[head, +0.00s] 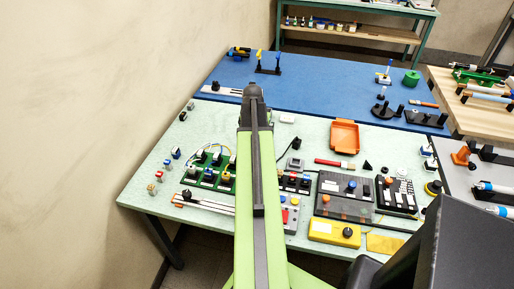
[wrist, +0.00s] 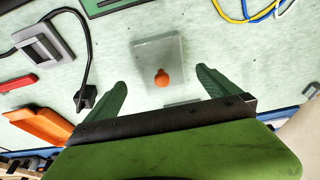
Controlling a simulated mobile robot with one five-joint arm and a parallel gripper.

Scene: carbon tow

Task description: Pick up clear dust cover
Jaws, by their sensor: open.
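The clear dust cover (wrist: 150,55) is a pale, see-through box shape with an orange knob (wrist: 162,78). It sits on the light green table top in the wrist view, ahead of my gripper (wrist: 162,80). The two green fingers are apart, one on each side of the knob in the picture, with nothing held between them. I cannot tell how far above the cover they are. In the head view my arm reaches over the table and its end (head: 253,93) hides the cover.
An orange tray (head: 344,123), a black cable (wrist: 86,60) and a grey framed block (wrist: 42,43) lie near the cover. Blue and yellow wires (wrist: 250,12) lie on its other side. A blue mat (head: 320,75) covers the far table half.

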